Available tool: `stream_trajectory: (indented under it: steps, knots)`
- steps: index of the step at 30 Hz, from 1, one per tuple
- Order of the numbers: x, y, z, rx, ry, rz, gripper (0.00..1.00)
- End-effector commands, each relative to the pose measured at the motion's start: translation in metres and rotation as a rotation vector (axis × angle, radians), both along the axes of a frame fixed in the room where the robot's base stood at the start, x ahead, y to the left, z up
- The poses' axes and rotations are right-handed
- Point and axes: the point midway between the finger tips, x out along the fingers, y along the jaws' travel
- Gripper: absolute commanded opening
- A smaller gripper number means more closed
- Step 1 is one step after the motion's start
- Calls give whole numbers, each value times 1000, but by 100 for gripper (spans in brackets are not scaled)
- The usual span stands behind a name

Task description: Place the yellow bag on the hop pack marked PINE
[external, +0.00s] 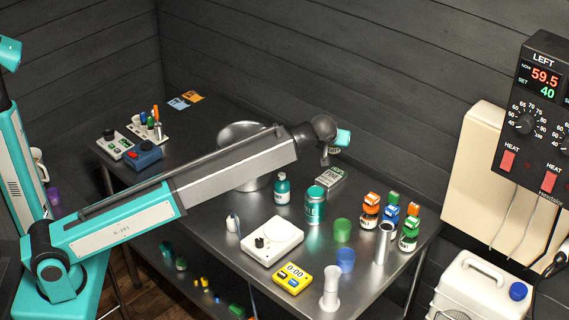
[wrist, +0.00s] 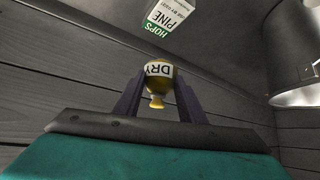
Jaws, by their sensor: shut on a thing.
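My gripper (wrist: 158,80) is shut on the yellow bag (wrist: 156,84). The bag has a white band lettered DRY, upside down in the wrist view, and a narrow yellow neck. The hop pack marked PINE (wrist: 167,15), white with a green HOPS band, lies beyond the fingertips at the top of that view, apart from the bag. In the external view the pack (external: 329,181) lies on the steel table, just below my wrist. My fingers and the bag cannot be made out clearly there.
A teal bottle (external: 282,188) and a teal tin (external: 315,206) stand close to the pack. A large steel pot (external: 245,180) is to its left. Several coloured-lid jars (external: 370,208) stand to the right. A white scale (external: 272,241) and yellow timer (external: 293,279) are nearer the front.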

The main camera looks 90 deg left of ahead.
Motion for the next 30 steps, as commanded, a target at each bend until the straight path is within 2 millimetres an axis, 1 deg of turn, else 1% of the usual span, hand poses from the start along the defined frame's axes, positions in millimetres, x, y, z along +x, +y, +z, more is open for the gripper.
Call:
stream_trajectory:
  steps: [5, 15, 18, 21, 30]
  knots:
    - [0, 0, -7, 0, 1, -1, 10]
    - [-1, -1, -50, -1, 0, 0, 10]
    - [0, 0, -59, -1, 0, 0, 10]
    - [0, 0, -62, 0, -1, -1, 10]
    - [0, 0, -63, 0, 0, 0, 10]
